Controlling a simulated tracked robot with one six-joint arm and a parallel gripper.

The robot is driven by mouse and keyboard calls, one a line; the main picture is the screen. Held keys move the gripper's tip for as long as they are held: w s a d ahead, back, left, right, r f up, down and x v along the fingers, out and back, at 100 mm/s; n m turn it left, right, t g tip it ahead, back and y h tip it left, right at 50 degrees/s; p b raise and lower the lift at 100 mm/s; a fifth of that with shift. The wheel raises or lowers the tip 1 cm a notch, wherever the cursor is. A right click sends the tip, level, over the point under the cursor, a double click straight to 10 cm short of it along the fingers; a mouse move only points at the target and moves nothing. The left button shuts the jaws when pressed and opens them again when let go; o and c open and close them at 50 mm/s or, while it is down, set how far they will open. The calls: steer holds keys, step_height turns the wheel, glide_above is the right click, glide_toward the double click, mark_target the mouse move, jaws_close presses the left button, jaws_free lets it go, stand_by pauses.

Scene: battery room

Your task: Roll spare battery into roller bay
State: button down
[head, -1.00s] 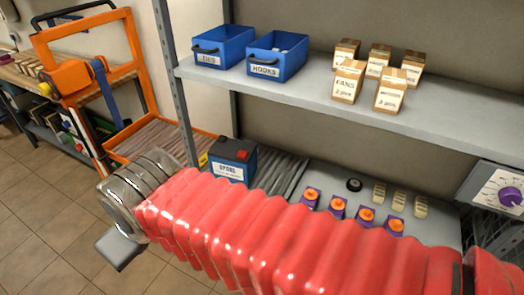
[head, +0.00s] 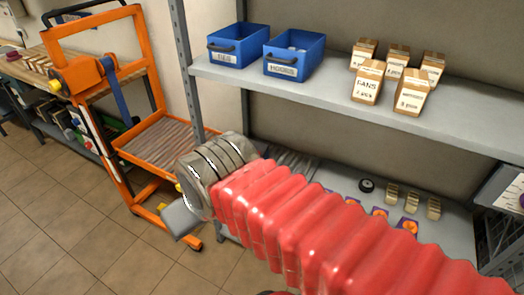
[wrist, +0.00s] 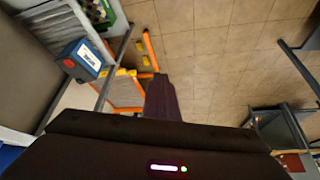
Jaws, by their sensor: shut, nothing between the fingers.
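The spare battery, a blue box with a white label and a red patch on top, shows in the wrist view (wrist: 84,58) beside a grey rail. In the head view my arm hides it. Grey rollers (head: 292,163) lie on the lower shelf, partly behind my arm. The orange cart (head: 82,47) has another roller deck (head: 160,150). My gripper (head: 181,221) is shut and empty, in the air in front of the shelf and near the cart; its dark fingers show in the wrist view (wrist: 163,98), apart from the battery.
The upper shelf (head: 330,85) holds blue bins (head: 293,55) and small cartons (head: 368,82). A grey post (head: 183,65) stands between cart and shelf. Small parts (head: 391,196) lie on the lower shelf's right. The tiled floor (head: 60,225) at left is open.

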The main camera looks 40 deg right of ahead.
steer(key=shift+d, duration=0.1)
steer(key=w+d+f+m+y, duration=0.2)
steer(key=w+d+f+m, duration=0.2)
steer(key=d+f+m, duration=0.45)
steer(key=w+d+f+m+y, duration=0.2)
steer(key=w+d+f+m, duration=0.3)
steer(key=d+f, duration=0.6)
steer(key=w+d+f+m+y, duration=0.3)
steer(key=d+f+m, duration=0.45)
steer(key=d, duration=0.55)
steer(key=w+d+m+t+h, duration=0.1)
steer(key=w+d+m+t, duration=0.2)
steer(key=d+m, duration=0.2)
steer(key=w+d+m+t+h, duration=0.1)
steer(key=w+d+m+t, duration=0.3)
steer(key=d, duration=0.6)
steer(key=shift+w+m+t, duration=0.2)
steer(key=shift+m+t, duration=0.1)
steer(key=shift+m, duration=0.8)
steer(key=shift+w+a, duration=0.1)
steer(key=shift+w, duration=0.05)
